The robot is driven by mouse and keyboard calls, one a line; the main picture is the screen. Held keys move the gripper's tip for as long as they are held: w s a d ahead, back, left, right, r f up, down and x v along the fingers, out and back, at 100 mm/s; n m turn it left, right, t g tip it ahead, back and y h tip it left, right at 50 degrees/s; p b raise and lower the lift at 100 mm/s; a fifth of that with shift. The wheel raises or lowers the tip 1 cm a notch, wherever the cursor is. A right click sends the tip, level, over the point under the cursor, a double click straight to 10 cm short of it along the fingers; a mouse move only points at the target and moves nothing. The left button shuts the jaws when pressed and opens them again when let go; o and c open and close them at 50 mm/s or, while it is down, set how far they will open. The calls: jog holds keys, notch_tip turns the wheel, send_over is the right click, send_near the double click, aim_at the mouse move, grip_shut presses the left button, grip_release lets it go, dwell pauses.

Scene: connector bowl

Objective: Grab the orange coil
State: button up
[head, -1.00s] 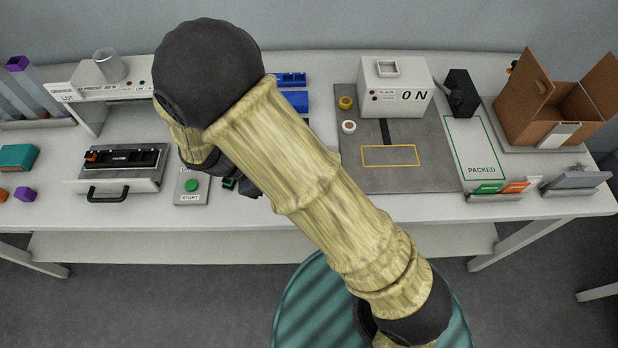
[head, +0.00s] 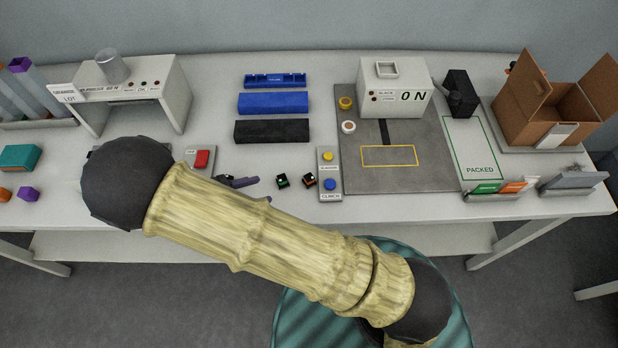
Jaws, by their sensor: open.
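No thing is plainly recognisable as a coil. A small black piece with an orange part (head: 309,179) lies on the table left of the yellow and blue button panel. A similar black piece with a green part (head: 282,181) lies just left of it. An orange block (head: 4,194) sits at the far left edge, partly cut off. A yellow-orange ring-shaped piece (head: 346,103) is on the grey mat. My gripper (head: 262,190) is open, low over the table, left of the two black pieces and apart from them. My arm hides part of it.
The button panel (head: 329,175) stands right of the black pieces. A red button box (head: 201,160) is left of my gripper. Black (head: 272,131) and blue (head: 273,103) bars lie behind. A purple block (head: 28,194) and a teal box (head: 20,157) are at left.

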jog(key=p, duration=0.2)
send_near(308, 177)
jog(key=x, duration=0.3)
jog(key=shift+r, duration=0.25)
jog(key=shift+w+d+f, duration=0.2)
jog(key=shift+d+f, duration=0.05)
jog(key=p+x, duration=0.2)
jog(key=x, duration=0.2)
jog(key=shift+d+f+p, duration=0.1)
jog(key=shift+d+p, duration=0.2)
jog(key=shift+d, duration=0.05)
jog(key=shift+w+d+f, duration=0.2)
grip_shut()
